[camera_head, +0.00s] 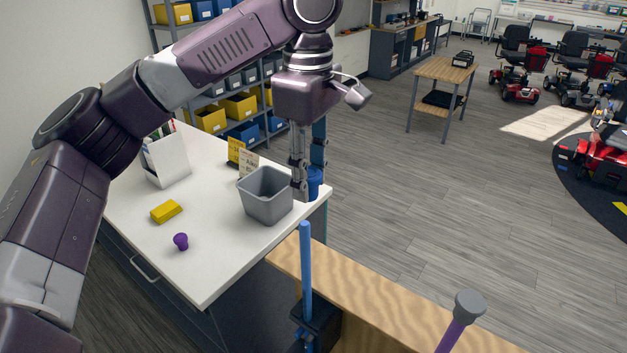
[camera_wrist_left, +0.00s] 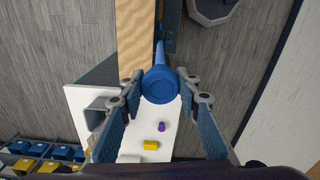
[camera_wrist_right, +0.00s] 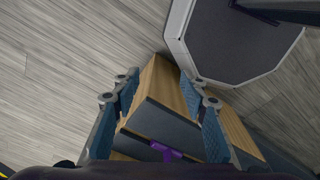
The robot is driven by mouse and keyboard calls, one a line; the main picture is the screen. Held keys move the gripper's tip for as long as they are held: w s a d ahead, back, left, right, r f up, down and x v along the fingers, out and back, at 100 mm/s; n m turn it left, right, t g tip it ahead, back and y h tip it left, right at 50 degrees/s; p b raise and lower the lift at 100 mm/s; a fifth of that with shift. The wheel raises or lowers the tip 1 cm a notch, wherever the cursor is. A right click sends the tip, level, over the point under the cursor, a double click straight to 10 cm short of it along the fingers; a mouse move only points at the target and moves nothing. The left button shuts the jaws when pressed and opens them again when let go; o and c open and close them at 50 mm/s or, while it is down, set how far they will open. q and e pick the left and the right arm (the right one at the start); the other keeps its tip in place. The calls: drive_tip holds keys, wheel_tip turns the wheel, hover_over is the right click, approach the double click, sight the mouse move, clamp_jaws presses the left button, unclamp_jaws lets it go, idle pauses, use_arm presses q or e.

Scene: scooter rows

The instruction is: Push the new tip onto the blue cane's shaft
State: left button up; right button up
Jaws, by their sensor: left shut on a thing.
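My left gripper (camera_head: 308,190) is shut on a blue tip (camera_head: 315,183), which shows as a round blue disc (camera_wrist_left: 160,85) between the fingers in the left wrist view. The blue cane's shaft (camera_head: 306,265) stands upright in a black clamp (camera_head: 320,318) at the wooden bench, its top end bare. In the head view the tip is above the shaft's top, with a gap between them. In the left wrist view the shaft (camera_wrist_left: 159,49) runs off behind the tip. My right gripper (camera_wrist_right: 167,90) is open and empty above the bench; the head view does not show it.
The white counter holds a grey bin (camera_head: 265,196), a yellow block (camera_head: 166,211), a purple tip (camera_head: 181,241) and a white sign (camera_head: 166,160). A purple cane with a grey tip (camera_head: 469,303) stands at right. The wooden bench (camera_head: 390,315) runs along the front.

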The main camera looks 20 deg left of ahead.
use_arm(q)
drive_tip(key=shift+w+a+f, duration=0.1)
drive_tip(key=shift+a+f, duration=0.3)
drive_tip(key=shift+f, duration=0.2)
drive_tip(key=shift+w+a+f, duration=0.1)
drive_tip(key=shift+a+f, duration=0.3)
drive_tip(key=shift+f, duration=0.6)
drive_tip(key=shift+d+f, duration=0.15)
drive_tip(key=shift+f, duration=0.15)
drive_tip(key=shift+d+f, duration=0.15)
drive_tip(key=shift+f, duration=0.15)
drive_tip(key=shift+d+f, duration=0.1)
drive_tip(key=shift+f, duration=0.5)
drive_tip(key=shift+a, duration=0.2)
use_arm(e)
drive_tip(key=shift+w+a+r, duration=0.1)
drive_tip(key=shift+w+a, duration=0.2)
drive_tip(key=shift+w, duration=0.05)
use_arm(q)
drive_tip(key=shift+d, duration=0.1)
use_arm(e)
drive_tip(key=shift+s+a, duration=0.1)
drive_tip(key=shift+a, duration=0.1)
